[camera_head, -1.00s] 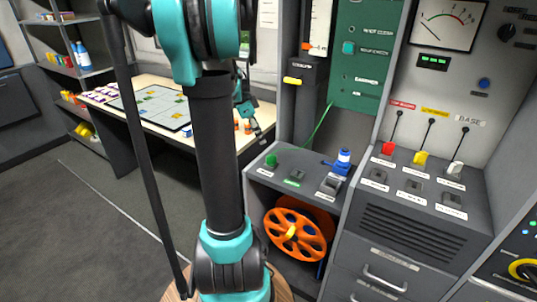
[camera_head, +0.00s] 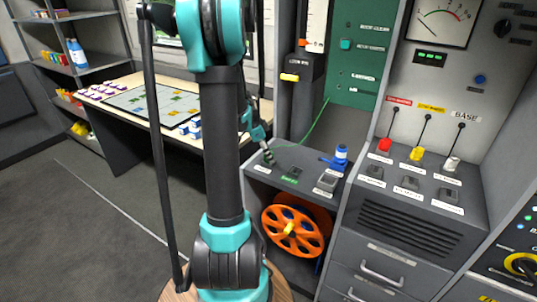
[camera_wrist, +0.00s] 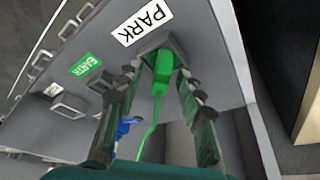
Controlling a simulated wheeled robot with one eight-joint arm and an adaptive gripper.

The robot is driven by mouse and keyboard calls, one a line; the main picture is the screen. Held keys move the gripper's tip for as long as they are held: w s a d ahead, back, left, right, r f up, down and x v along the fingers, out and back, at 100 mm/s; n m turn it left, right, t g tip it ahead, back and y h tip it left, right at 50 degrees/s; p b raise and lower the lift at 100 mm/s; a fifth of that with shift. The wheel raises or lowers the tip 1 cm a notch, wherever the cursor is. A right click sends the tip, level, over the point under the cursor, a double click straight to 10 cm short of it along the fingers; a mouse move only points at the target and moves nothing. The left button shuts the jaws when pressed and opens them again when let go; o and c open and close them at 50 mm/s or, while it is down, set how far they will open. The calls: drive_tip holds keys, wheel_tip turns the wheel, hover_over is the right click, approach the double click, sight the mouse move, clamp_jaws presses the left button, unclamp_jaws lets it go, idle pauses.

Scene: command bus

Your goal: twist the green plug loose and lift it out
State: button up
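The green plug (camera_wrist: 162,72) sits in a socket next to the PARK label (camera_wrist: 142,23) in the wrist view. A green cord (camera_wrist: 148,135) runs from it. My gripper (camera_wrist: 160,75) is open, with one finger on each side of the plug and a small gap visible on both sides. In the head view my gripper (camera_head: 267,155) is at the left end of the grey console shelf (camera_head: 310,163) and hides the plug there. The EARTH label (camera_wrist: 86,65) marks another socket beside the PARK one.
A blue plug-like part (camera_head: 340,157) stands at the shelf's right. An orange reel (camera_head: 292,232) is below the shelf. A table (camera_head: 130,85) stands behind on the left.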

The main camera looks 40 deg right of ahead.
clamp_jaws()
drive_tip(key=n+t, duration=0.1)
drive_tip(key=n, duration=0.3)
drive_tip(key=shift+t, duration=0.3)
drive_tip(key=shift+n+t, duration=0.4)
drive_tip(key=shift+n, duration=0.5)
drive_tip(key=shift+n+t+h, duration=0.3)
drive_tip(key=shift+n+t, duration=0.1)
drive_tip(key=shift+n, duration=0.7)
